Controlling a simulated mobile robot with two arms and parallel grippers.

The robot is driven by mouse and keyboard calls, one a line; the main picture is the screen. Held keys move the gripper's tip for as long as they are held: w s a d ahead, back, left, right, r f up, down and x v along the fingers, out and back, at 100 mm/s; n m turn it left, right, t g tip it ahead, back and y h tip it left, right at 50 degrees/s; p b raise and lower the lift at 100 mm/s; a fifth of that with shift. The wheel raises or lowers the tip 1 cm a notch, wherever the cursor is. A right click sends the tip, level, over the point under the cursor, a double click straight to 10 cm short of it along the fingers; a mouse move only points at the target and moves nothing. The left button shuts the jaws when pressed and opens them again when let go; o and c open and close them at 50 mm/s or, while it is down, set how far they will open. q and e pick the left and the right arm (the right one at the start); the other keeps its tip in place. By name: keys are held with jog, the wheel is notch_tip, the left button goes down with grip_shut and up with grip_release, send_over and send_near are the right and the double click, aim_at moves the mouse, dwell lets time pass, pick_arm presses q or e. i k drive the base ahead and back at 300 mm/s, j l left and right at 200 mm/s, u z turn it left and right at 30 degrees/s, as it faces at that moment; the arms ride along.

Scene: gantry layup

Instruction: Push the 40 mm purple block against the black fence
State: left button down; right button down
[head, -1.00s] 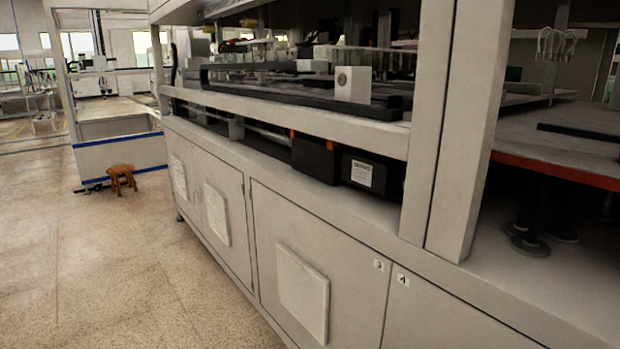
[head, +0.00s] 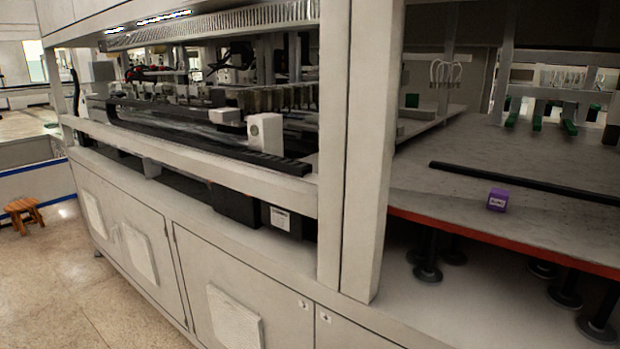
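A small purple block (head: 498,200) with a pale label on its face sits on the grey table top (head: 420,198) at the right of the head view. The black fence (head: 540,182) is a long dark bar lying on the same table, just behind the block. A narrow strip of table seems to show between block and fence. Neither of my grippers is in view.
A thick pale post (head: 360,150) of the machine frame stands left of the table. The table has a red front edge (head: 500,245) with black feet below. Cabinets (head: 210,250) line the front. A wooden stool (head: 22,214) stands on open floor at far left.

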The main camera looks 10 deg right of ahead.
aim_at(498, 199)
jog(key=z, duration=1.45)
jog(key=j+z, duration=0.1)
jog(key=j, duration=0.25)
